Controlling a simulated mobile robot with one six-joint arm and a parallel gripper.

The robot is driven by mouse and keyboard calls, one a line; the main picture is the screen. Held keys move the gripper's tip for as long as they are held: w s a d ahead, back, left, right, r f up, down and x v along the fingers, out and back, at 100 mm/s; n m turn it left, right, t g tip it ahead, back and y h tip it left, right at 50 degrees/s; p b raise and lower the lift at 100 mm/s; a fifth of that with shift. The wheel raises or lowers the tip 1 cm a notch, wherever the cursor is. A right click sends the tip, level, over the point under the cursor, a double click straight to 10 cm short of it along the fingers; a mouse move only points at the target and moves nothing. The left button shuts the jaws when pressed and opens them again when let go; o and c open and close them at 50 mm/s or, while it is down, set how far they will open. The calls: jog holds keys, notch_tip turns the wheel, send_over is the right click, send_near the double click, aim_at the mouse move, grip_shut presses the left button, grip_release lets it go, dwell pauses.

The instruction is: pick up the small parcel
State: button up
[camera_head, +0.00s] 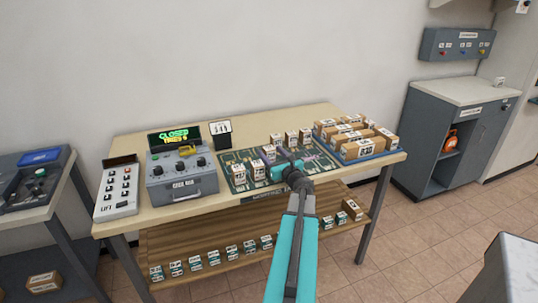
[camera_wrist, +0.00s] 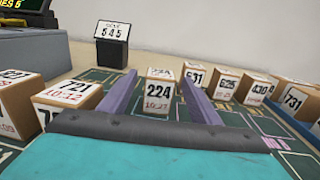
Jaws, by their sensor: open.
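Several small brown box parcels with white number labels stand on a green mat (camera_head: 237,187) on the table. One small parcel, labelled 224 (camera_wrist: 158,93), stands upright straight ahead in the wrist view. My gripper (camera_wrist: 160,84) is open, with its two purple fingers to the left and right of this parcel. A gap shows on each side; I cannot tell how far the fingertips reach past it. In the head view my gripper (camera_head: 275,154) is low over the mat and hides most of that parcel.
Parcels 721 (camera_wrist: 72,98) and 631 (camera_wrist: 195,74) stand close on either side. A blue tray of larger boxes (camera_head: 365,149) is at the right. A number stand (camera_head: 221,133) and grey console (camera_head: 182,178) are at the left. A lower shelf holds more parcels.

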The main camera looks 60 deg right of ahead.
aim_at(269, 148)
jog(key=shift+x, duration=1.3)
jog(key=c, duration=1.2)
jog(key=shift+r, duration=0.15)
jog(key=shift+r, duration=1.8)
jog(key=s+a+r+b, duration=0.1)
jog(key=s+a+b, duration=0.1)
jog(key=s, duration=1.4)
jog(key=shift+a, duration=0.2)
jog(key=shift+w+r, duration=0.1)
